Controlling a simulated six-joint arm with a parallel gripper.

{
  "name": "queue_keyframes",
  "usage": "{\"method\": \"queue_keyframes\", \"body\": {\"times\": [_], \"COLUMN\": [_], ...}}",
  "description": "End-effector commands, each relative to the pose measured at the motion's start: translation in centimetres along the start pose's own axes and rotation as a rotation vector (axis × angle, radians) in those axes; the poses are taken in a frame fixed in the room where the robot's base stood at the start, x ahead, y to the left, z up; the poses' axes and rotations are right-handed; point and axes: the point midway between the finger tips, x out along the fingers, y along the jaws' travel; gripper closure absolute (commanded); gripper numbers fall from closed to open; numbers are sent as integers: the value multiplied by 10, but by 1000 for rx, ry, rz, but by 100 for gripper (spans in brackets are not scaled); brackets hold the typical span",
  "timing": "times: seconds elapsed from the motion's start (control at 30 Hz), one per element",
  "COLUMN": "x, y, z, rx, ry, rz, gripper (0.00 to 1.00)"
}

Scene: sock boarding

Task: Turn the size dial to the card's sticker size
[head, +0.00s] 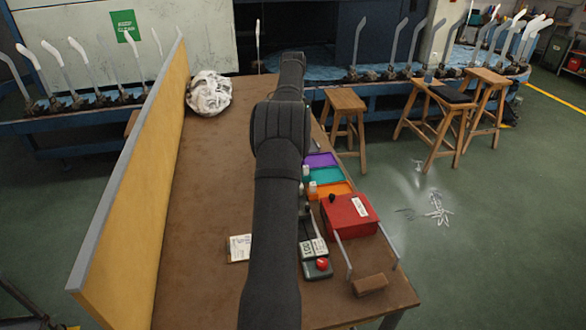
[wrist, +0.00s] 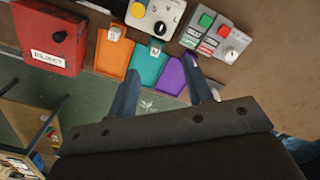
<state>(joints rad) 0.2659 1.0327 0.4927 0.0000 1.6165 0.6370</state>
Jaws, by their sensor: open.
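My gripper (wrist: 160,66) is open and empty in the wrist view, its two fingers spread over the teal and purple trays. My gripper touches neither. A white printed card (head: 239,247) lies on the table left of my arm in the head view; its print is unreadable. My arm hides the gripper and panels there.
A red reject box (head: 349,215) stands right of my arm, beside orange (head: 335,190), teal (head: 327,175) and purple (head: 320,160) trays. A box with a red button (head: 321,264) sits nearer. A yellow divider (head: 135,170) edges the left, with a white bag (head: 208,93) behind.

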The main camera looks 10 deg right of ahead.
Motion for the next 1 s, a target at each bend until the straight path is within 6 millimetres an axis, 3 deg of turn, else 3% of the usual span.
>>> {"method": "queue_keyframes", "body": {"times": [0.17,0.7,1.0], "x": [26,140,168], "y": [0,0,0], "z": [0,0,0], "rx": [-1,-3,-3], "ry": [-3,-2,0], "rz": [2,1,0], "gripper": [53,53,53]}}
